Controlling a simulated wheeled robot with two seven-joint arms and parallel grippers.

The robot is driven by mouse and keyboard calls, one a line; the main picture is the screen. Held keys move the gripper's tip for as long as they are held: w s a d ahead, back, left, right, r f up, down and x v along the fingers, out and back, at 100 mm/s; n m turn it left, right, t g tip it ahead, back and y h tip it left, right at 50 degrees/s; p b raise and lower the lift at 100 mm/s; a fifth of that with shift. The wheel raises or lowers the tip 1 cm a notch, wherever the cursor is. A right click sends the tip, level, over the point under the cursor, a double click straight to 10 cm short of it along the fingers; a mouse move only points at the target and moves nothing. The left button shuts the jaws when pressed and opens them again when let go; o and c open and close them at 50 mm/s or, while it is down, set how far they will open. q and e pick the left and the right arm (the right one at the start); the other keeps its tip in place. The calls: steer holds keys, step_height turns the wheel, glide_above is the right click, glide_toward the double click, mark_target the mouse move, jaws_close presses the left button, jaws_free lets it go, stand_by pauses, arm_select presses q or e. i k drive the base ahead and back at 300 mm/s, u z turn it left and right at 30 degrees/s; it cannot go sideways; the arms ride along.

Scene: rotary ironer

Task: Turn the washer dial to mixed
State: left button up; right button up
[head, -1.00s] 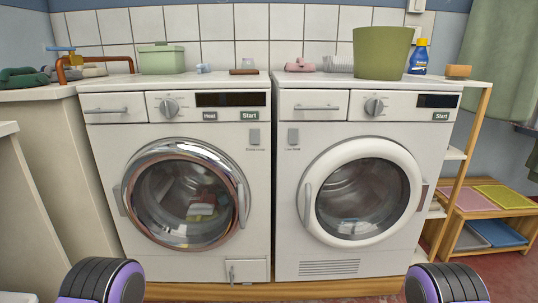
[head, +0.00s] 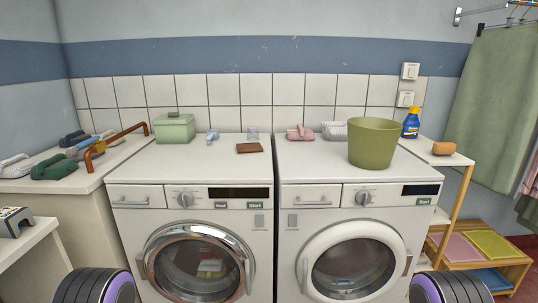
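Two white front-loading machines stand side by side in the head view. The left machine (head: 150,222) has a chrome-rimmed door (head: 195,265) with laundry showing behind the glass. Its grey round dial (head: 185,199) sits between the drawer and a dark display. The right machine (head: 300,222) has a white-rimmed door and its own dial (head: 362,198). The marks around both dials are too small to read. Neither gripper is in view; only black and purple parts of my arms show at the bottom corners.
A green lidded box (head: 175,129), a brown block (head: 250,148), a green bucket (head: 374,143) and a blue bottle (head: 411,123) stand on or near the machine tops. A counter with rolled cloths (head: 55,167) is at left. A wooden shelf (head: 455,205) stands right of the machines.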

mark_target(186, 198)
steer(key=z, duration=1.45)
steer(key=i, duration=1.25)
steer(key=u, duration=2.5)
